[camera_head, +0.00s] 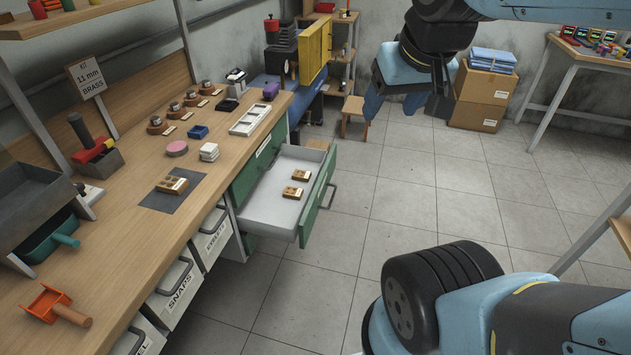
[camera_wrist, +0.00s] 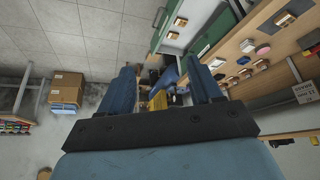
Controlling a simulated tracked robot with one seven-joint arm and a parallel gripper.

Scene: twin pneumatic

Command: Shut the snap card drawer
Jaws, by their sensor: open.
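The snap card drawer (camera_head: 317,202) has a green front and a pale inside. It stands pulled out from the green cabinet under the workbench. My gripper (camera_head: 393,101) is open and empty. In the head view it is up and to the right of the drawer, well apart from it. In the wrist view its two blue fingers (camera_wrist: 163,76) are spread.
The workbench (camera_head: 130,235) runs along the left with small parts, trays and another card on a dark mat (camera_head: 159,203). Labelled white bins (camera_head: 172,290) sit under it. Cardboard boxes (camera_head: 485,92) and a stool (camera_head: 353,116) stand at the back. The tiled floor right of the drawer is clear.

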